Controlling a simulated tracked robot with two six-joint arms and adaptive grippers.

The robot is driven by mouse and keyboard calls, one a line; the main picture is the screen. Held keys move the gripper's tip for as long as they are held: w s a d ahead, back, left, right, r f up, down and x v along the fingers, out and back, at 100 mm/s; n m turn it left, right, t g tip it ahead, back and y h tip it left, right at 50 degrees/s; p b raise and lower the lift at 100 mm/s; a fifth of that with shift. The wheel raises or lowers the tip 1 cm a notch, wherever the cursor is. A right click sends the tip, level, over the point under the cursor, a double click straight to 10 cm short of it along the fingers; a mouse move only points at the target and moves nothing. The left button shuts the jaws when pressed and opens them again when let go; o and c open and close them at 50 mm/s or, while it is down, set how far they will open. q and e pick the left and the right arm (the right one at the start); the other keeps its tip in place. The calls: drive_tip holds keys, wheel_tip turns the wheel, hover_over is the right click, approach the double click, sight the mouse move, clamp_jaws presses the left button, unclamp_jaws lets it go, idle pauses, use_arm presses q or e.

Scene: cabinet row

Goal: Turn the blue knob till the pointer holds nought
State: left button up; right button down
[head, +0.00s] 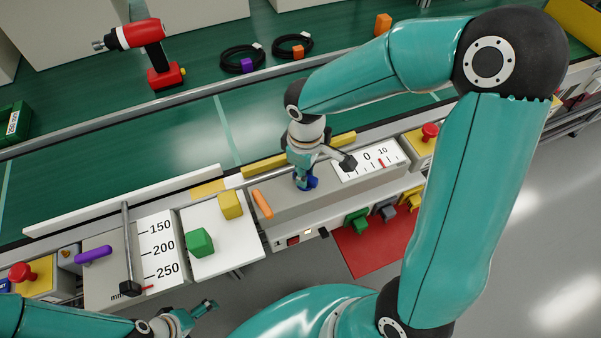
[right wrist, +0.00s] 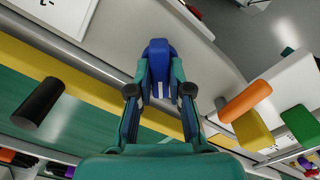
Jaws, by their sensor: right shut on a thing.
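The blue knob (head: 313,182) sits on the grey panel near the middle of the head view. My right gripper (head: 304,178) reaches down onto it and is shut on it. In the right wrist view the blue knob (right wrist: 158,62) shows between the two fingers (right wrist: 160,90). The white scale (head: 350,175) with 0 and 10 lies just right of the gripper. Its red pointer (head: 382,163) stands right of the 0, near the 10. The arm and a dark-ended lever cover the left part of the scale. My left gripper (head: 206,307) is low in the head view, away from the knob; its opening is unclear.
An orange bar (head: 262,204) lies left of the knob. Yellow (head: 230,205) and green (head: 199,242) blocks stand on a white plate further left. A dark-ended lever (head: 347,163) is close right of my right gripper. A red mushroom button (head: 430,131) stands beyond the scale.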

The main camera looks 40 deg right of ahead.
drive_tip(key=shift+w, duration=0.15)
idle(0.3)
drive_tip(key=c, duration=1.1)
unclamp_jaws()
wheel_tip(320, 180, up, 12)
